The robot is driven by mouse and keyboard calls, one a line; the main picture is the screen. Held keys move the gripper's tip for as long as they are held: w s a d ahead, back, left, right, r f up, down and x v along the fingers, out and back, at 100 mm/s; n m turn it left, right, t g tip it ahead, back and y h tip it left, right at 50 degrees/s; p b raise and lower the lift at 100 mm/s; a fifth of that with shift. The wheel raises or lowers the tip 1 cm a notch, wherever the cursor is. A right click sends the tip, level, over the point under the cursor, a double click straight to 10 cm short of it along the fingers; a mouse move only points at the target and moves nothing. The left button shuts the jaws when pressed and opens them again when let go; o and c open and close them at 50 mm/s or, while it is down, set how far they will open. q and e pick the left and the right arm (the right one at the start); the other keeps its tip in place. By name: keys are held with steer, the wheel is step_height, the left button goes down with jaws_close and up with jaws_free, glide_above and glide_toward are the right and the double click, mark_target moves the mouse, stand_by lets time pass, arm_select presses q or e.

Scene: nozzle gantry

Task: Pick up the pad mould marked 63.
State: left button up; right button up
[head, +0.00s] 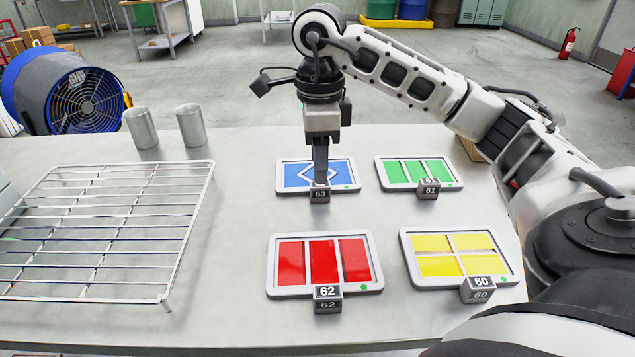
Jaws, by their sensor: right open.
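The pad mould marked 63 (342,167) is a white-framed tray with a blue face and a white diamond outline. It lies flat on the table, with its grey number tag (320,195) at the front edge. My right gripper (320,178) points straight down over the front part of this mould, just above the tag. It is open, and its fingers hide part of the blue face and the top of the tag. I cannot tell whether the fingers touch the tag. My left gripper is not in view.
Mould 61 (420,170), green, lies to the right. Mould 62 (292,262), red, and mould 60 (434,267), yellow, lie nearer. A wire rack (172,250) fills the left of the table (225,300). Two grey cups (141,128) (191,126) stand behind it.

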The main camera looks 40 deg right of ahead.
steer(key=f, duration=0.5)
steer(key=shift+w+d+f, duration=0.15)
steer(key=shift+d+f, duration=0.05)
steer(key=shift+d, duration=0.1)
steer(key=shift+r, duration=0.1)
jaws_close()
